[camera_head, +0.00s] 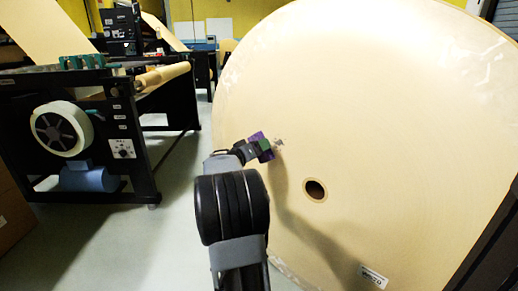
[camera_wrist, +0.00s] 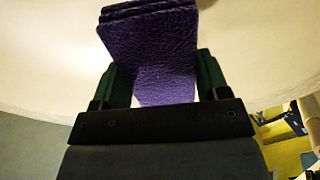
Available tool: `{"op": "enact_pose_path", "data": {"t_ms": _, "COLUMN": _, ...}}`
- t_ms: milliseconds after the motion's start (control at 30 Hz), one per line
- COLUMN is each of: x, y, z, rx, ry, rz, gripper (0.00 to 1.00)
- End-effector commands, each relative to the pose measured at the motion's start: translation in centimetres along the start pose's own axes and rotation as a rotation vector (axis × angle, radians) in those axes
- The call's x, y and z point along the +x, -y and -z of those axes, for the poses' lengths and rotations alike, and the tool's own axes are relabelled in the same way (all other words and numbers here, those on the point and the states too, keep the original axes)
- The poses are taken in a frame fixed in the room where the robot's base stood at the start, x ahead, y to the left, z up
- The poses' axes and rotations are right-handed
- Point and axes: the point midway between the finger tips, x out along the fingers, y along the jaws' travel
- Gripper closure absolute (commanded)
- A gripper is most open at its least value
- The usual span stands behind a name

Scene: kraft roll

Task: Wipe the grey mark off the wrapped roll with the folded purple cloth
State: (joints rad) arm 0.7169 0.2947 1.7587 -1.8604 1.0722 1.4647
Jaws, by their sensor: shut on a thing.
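The wrapped roll (camera_head: 400,120) is a huge tan disc with a dark core hole, filling the right of the head view; its pale face also fills the top of the wrist view (camera_wrist: 50,60). A small grey mark (camera_head: 279,144) shows on its face, up and left of the core hole. My gripper (camera_wrist: 155,85) is shut on the folded purple cloth (camera_wrist: 150,45), which stands out beyond the green fingers. In the head view the cloth (camera_head: 257,137) is just left of the mark. I cannot tell whether the cloth touches the roll. The mark is hidden in the wrist view.
A black machine (camera_head: 75,130) with a white wheel and a blue motor stands at the left. A white label (camera_head: 373,276) is low on the roll. A dark post (camera_head: 490,245) crosses the lower right corner. Grey floor (camera_head: 170,220) is clear between machine and roll.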

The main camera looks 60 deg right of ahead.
Motion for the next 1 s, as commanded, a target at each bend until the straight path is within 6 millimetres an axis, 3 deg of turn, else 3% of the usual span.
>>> {"op": "enact_pose_path", "data": {"t_ms": 267, "x": -0.4, "y": 0.0, "z": 0.0, "rx": 0.000, "ry": -0.001, "rz": 0.000, "gripper": 0.50}}
{"op": "enact_pose_path", "data": {"t_ms": 600, "x": -2.8, "y": 0.0, "z": 0.0, "rx": 0.000, "ry": 0.000, "rz": 0.001, "gripper": 0.50}}
{"op": "enact_pose_path", "data": {"t_ms": 867, "x": -3.0, "y": 0.0, "z": 0.0, "rx": 0.000, "ry": 0.000, "rz": 0.000, "gripper": 0.50}}
{"op": "enact_pose_path", "data": {"t_ms": 1000, "x": -3.7, "y": 0.8, "z": 0.1, "rx": -0.001, "ry": -0.008, "rz": 0.012, "gripper": 0.50}}
